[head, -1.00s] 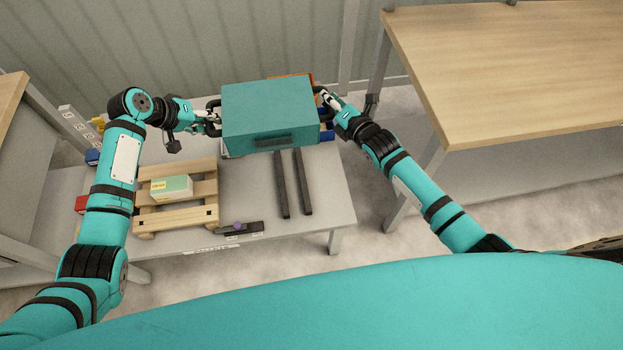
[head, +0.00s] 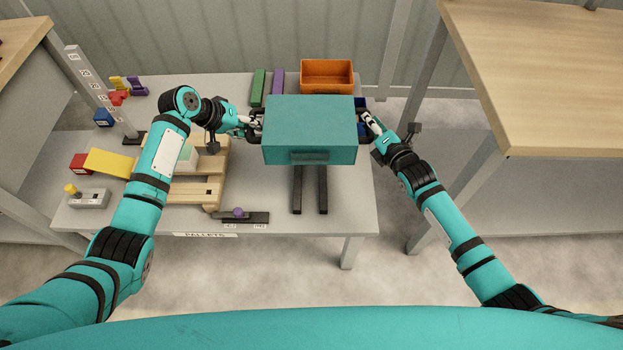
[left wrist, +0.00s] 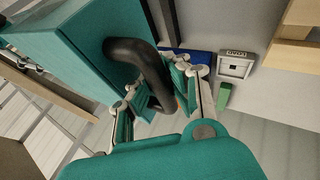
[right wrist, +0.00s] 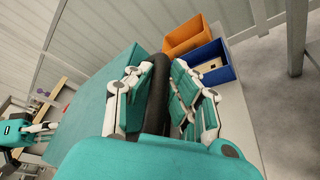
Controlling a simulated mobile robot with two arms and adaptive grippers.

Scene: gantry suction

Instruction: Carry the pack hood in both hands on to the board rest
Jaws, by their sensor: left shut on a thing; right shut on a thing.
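The pack hood (head: 310,122) is a teal box with a black handle at each end, held level above the table between my grippers. My left gripper (head: 252,126) is shut on its left handle, a thick black loop in the left wrist view (left wrist: 150,62). My right gripper (head: 368,130) is shut on the right handle, a black bar between the fingers in the right wrist view (right wrist: 155,90). The board rest seems to be two parallel dark bars (head: 297,192) on the table; the hood hides their far ends. The height gap under the hood cannot be told.
A wooden pallet (head: 205,190) lies left of the bars, and a dark strip with a purple knob (head: 240,214) near the front edge. An orange bin (head: 327,74) and a mostly hidden blue bin stand behind. A scaled post (head: 100,92) stands at left. A wooden-topped table (head: 550,70) is at right.

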